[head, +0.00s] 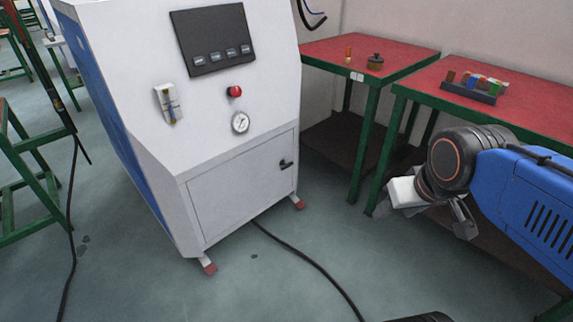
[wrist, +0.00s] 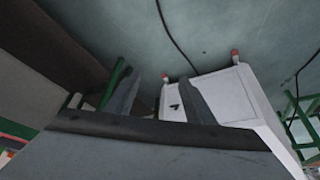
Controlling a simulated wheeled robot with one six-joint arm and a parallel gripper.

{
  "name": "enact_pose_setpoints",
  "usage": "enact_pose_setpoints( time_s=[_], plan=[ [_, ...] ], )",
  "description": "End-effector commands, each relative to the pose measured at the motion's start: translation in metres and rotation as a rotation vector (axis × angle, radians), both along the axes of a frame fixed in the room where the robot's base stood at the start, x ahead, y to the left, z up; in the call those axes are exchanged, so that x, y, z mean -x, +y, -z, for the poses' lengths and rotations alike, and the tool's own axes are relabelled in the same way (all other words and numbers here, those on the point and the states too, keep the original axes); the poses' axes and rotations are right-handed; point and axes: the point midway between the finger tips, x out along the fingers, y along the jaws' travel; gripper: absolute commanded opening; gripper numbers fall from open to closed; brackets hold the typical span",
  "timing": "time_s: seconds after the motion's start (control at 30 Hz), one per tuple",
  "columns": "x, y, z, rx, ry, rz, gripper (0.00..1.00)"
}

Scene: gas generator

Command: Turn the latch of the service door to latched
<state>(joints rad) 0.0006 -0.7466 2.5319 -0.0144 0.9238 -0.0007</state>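The service door (head: 240,190) is a pale panel low on the front of the white generator cabinet (head: 135,85). It looks closed flush. Its small black latch (head: 286,163) is near the door's right edge, with its handle looking roughly horizontal, though it is small. My gripper (head: 464,217) is to the right of the cabinet, well apart from the latch, in front of the red-topped tables. In the wrist view, turned upside down, my gripper (wrist: 160,80) shows two spread fingers with nothing between them. The latch (wrist: 174,107) and door (wrist: 225,98) appear beyond them.
A red-topped table (head: 460,82) with a tray of coloured parts (head: 470,92) is behind my arm, and another table (head: 335,50) is beside the cabinet. A black cable (head: 310,262) crosses the floor before the cabinet. The floor (head: 180,295) in front is otherwise mostly clear.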

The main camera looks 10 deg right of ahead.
Motion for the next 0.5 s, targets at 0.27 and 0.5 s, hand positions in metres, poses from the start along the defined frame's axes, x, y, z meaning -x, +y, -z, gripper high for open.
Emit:
enact_pose_setpoints(
  time_s=[0.27, 0.5],
  plan=[
    [-0.087, -0.018, 0.002, 0.072, -0.094, -0.017, 0.78],
    [-0.166, -0.031, 0.01, 0.132, -0.191, -0.056, 0.78]
  ],
)
